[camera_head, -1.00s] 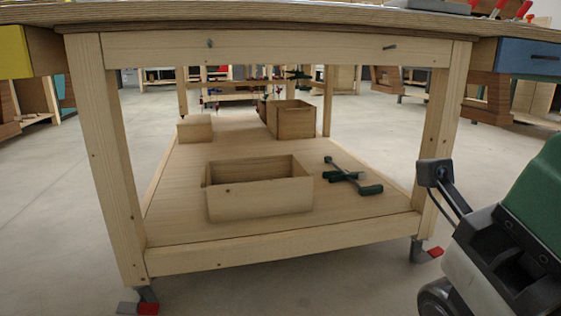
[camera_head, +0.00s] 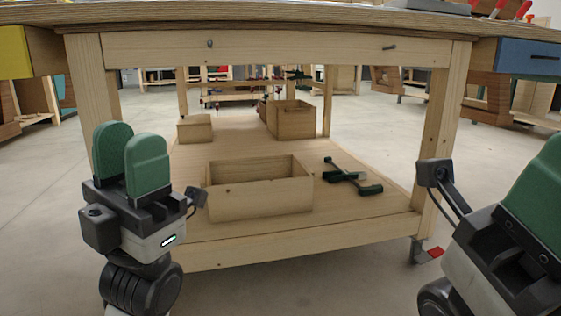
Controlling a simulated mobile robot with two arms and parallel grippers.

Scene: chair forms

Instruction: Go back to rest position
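My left gripper (camera_head: 131,163) is at the lower left, pointing up in front of the workbench's left leg. Its two green finger pads stand apart with a gap between them, and nothing shows in it. My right gripper (camera_head: 530,195) is at the right edge, cut off by the frame. One green pad shows, so its opening cannot be judged. Both grippers are in front of the wooden workbench (camera_head: 250,45), apart from the things on its lower shelf.
The lower shelf (camera_head: 290,235) holds an open wooden box (camera_head: 262,198), green-handled clamps (camera_head: 350,176), and smaller boxes (camera_head: 292,119) and (camera_head: 195,128) behind. A yellow drawer (camera_head: 14,52) and a blue drawer (camera_head: 528,58) flank the top. Concrete floor (camera_head: 380,290) is clear between my grippers.

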